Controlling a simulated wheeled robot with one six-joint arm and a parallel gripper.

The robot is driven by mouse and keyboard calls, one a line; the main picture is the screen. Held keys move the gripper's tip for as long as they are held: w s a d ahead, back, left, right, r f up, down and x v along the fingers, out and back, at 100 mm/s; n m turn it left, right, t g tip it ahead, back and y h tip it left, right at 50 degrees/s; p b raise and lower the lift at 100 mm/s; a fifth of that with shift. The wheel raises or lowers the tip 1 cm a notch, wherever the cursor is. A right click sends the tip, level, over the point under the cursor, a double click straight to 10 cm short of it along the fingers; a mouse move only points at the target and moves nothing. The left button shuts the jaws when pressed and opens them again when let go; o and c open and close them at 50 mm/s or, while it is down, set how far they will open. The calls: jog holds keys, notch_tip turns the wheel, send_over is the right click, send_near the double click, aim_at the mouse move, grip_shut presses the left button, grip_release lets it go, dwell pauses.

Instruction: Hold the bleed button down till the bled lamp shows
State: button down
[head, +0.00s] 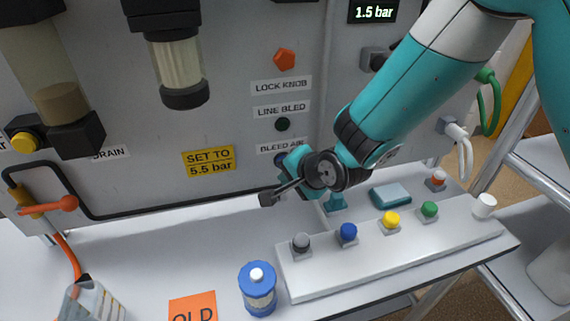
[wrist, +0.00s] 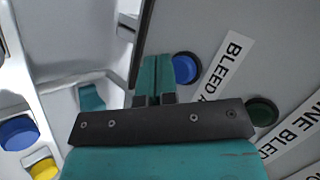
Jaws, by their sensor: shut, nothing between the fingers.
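The blue bleed button (head: 279,159) sits on the grey panel under the BLEED AIR label (head: 285,147), partly hidden behind my gripper in the head view. In the wrist view the button (wrist: 186,68) shows just right of the fingertips. My gripper (head: 268,198) is shut and empty, its fingers pressed together in the wrist view (wrist: 154,78). I see no clear contact with the button. The bled lamp (head: 282,124), under the LINE BLED label (head: 281,109), is dark green and looks unlit. It also shows at the right of the wrist view (wrist: 261,111).
An orange lock knob (head: 284,59) is above the lamp. Below my gripper, a white ledge (head: 330,277) carries several coloured knobs. A blue-capped filter (head: 258,290) and an orange OLD card (head: 193,309) are on the bench. The display (head: 373,12) reads 1.5 bar.

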jog(key=shift+w+a, duration=0.15)
jog(key=shift+w, duration=0.25)
jog(key=shift+w+a, duration=0.15)
jog(key=shift+w, duration=0.35)
dwell(7.1)
